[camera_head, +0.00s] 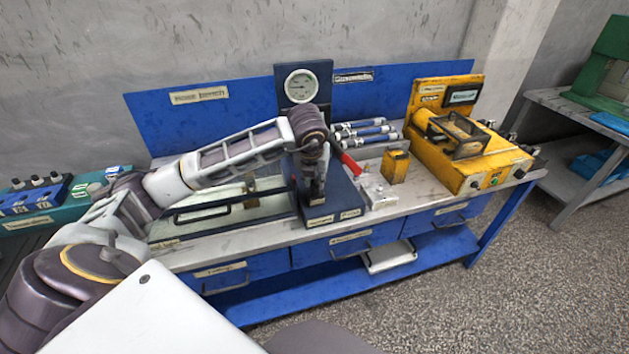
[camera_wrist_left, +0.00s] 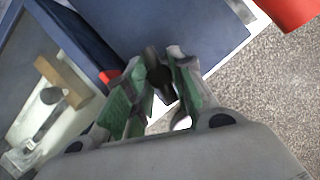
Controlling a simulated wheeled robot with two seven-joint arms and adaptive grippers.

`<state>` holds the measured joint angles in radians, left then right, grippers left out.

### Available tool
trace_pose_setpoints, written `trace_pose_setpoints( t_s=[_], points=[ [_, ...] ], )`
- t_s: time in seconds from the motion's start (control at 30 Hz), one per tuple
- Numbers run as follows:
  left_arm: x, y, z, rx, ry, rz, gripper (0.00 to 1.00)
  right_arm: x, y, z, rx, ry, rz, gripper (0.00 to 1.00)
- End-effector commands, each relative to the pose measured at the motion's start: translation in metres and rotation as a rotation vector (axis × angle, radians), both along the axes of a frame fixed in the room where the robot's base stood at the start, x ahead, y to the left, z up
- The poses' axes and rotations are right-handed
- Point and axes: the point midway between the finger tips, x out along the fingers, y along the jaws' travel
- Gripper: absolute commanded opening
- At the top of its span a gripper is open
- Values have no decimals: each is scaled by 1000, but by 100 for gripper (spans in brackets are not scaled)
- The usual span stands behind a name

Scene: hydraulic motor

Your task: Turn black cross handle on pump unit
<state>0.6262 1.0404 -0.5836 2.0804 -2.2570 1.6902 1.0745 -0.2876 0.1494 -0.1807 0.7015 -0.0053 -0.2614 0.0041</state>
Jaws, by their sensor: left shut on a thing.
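The dark blue pump unit (camera_head: 345,195) stands on the workbench, with a round gauge (camera_head: 301,86) on its tall back panel. My left arm reaches in from the left, and my left gripper (camera_head: 315,192) points down at the front of the unit. In the left wrist view, the green-padded fingers (camera_wrist_left: 160,88) are shut on a small dark part, the black cross handle (camera_wrist_left: 157,70). The fingers cover much of it, so its turn angle cannot be told. In the head view the handle is mostly hidden by my gripper. My right gripper is not in view.
A red lever (camera_head: 349,163) sticks out close to the right of my gripper. A yellow block (camera_head: 395,166) and a yellow machine (camera_head: 467,150) stand farther right. Blue cylinders (camera_head: 365,132) lie behind. A glass-topped tray (camera_head: 215,222) lies left of the unit.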

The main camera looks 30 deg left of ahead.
Motion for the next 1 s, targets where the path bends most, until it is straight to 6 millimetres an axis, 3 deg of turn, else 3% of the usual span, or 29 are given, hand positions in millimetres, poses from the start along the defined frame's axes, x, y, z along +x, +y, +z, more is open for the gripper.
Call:
trace_pose_setpoints(
  t_s=[0.3,0.77,0.8,0.93,1.0],
  points=[
    [1,-1,1,-1,-4,95,0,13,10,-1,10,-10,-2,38],
    [1,0,2,-1,-5,107,0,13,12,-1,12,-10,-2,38],
    [2,0,2,-1,-5,107,28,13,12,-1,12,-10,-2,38],
    [1,0,1,-1,-4,106,45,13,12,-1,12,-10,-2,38],
    [1,0,1,-1,-3,106,48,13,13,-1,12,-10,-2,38]
  ],
)
